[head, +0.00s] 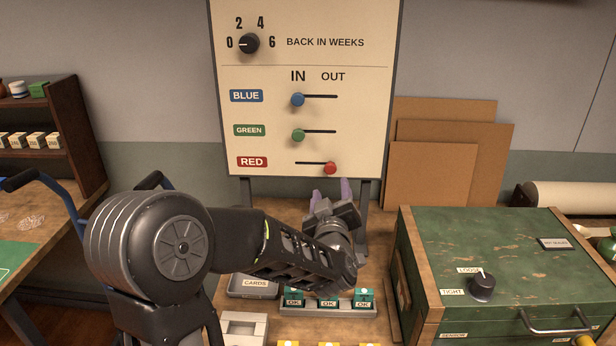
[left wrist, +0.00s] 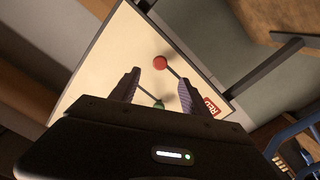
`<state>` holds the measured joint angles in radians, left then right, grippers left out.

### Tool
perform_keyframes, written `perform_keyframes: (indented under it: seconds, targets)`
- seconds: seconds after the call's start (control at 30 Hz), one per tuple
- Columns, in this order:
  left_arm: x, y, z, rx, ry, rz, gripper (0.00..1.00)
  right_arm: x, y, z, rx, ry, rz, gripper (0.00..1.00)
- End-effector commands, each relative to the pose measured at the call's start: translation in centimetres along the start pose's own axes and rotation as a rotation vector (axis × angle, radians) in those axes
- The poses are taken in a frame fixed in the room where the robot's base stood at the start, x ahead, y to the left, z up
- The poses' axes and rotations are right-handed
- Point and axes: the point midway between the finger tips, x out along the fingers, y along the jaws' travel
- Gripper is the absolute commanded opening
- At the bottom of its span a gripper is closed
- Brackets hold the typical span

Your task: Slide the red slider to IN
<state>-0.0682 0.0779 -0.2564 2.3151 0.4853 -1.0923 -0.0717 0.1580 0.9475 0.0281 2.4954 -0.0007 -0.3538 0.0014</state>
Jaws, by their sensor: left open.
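The red slider (head: 330,168) is a round red knob at the right end of its slot, under OUT, on the row labelled RED at the bottom of the cream board (head: 360,110). The blue slider (head: 298,99) and green slider (head: 298,135) are at the left ends of their slots, under IN. My left gripper (head: 331,190) is open and empty, just below the red slider. In the left wrist view the red slider (left wrist: 160,62) shows beyond the open fingers (left wrist: 158,88), apart from them. My right gripper is not in view.
A dial (head: 249,43) sits at the board's top. Below stand a tray of green OK blocks (head: 328,302) and a CARDS tray (head: 254,287). A green case (head: 500,260) is at right, with brown panels (head: 432,175) behind. A dark shelf (head: 75,140) is at left.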

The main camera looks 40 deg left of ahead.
Motion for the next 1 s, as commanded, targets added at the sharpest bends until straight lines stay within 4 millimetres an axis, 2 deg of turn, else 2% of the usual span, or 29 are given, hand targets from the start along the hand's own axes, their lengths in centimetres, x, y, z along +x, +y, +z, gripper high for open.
perform_keyframes:
  seconds: [0.27, 0.87, 1.0]
  targets:
    - [2.6, -0.1, 0.0, 0.001, 0.000, -0.002, 0.55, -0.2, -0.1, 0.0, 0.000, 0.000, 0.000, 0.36]
    - [9.8, 0.0, -0.1, 0.002, 0.001, -0.001, 0.55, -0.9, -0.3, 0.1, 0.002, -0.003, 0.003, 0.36]
    - [9.9, -0.1, 0.1, 0.000, 0.000, 0.000, 0.55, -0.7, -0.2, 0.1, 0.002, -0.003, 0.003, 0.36]
